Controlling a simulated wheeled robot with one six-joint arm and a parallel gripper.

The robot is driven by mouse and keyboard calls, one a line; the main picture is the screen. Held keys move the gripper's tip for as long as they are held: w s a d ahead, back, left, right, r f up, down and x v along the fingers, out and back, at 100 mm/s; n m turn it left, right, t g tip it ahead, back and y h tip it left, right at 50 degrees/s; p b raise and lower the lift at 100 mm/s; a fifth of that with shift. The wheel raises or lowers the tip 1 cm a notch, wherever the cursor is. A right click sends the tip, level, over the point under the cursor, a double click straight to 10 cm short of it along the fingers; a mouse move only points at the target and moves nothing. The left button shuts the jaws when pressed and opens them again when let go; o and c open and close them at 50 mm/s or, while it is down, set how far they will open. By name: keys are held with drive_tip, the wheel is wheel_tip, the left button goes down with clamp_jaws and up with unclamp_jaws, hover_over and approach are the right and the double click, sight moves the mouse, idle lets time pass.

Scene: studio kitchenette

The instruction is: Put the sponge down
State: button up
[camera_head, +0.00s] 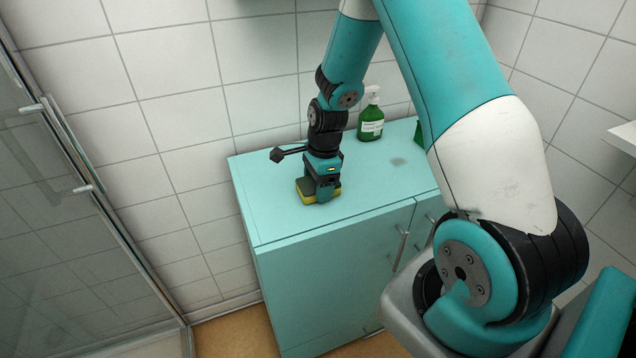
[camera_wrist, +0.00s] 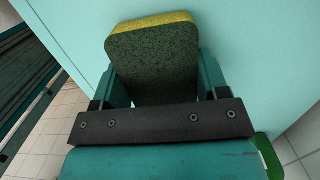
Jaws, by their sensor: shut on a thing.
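The sponge (camera_head: 309,199) is yellow with a dark green scouring side. In the head view it is at my gripper's tip, low over the teal cabinet top (camera_head: 270,213), towards its left end. I cannot tell whether it touches the surface. In the wrist view the sponge (camera_wrist: 155,62) sits between the two fingers, green side facing the camera and a yellow edge at the far side. My gripper (camera_head: 318,190) points down and is shut on the sponge. The fingers (camera_wrist: 160,85) press on its left and right sides.
Another green thing (camera_head: 418,135) is partly hidden behind my arm. A glass door (camera_head: 75,190) stands at the left. Cabinet top around the sponge is clear.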

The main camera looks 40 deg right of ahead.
drive_tip(key=shift+f, duration=0.2)
drive_tip(key=o, duration=0.9)
wheel_tip(320, 180, up, 11)
drive_tip(key=d, duration=0.1)
drive_tip(key=s+a+r+n, duration=0.3)
drive_tip(key=a+r+n, duration=0.3)
drive_tip(key=a+n, duration=0.15)
drive_tip(key=s+a+r+n+y, duration=0.1)
drive_tip(key=s+a+r+n, duration=0.1)
drive_tip(key=s+a+n, duration=0.3)
drive_tip(key=s+a+r+n+y, duration=0.1)
drive_tip(key=s+a+r+n, duration=0.1)
drive_tip(key=s+a+n, duration=0.3)
drive_tip(key=s+a+r+n+b, duration=0.1)
drive_tip(key=s+a+r+n, duration=0.1)
drive_tip(key=s+a+n, duration=0.4)
drive_tip(key=shift+s+r+n+y, duration=0.2)
drive_tip(key=shift+s+n, duration=0.65)
drive_tip(key=shift+n, duration=0.4)
drive_tip(key=shift+s+r+n+y, duration=0.2)
drive_tip(key=shift+s+n, duration=0.6)
drive_tip(key=shift+n, duration=0.4)
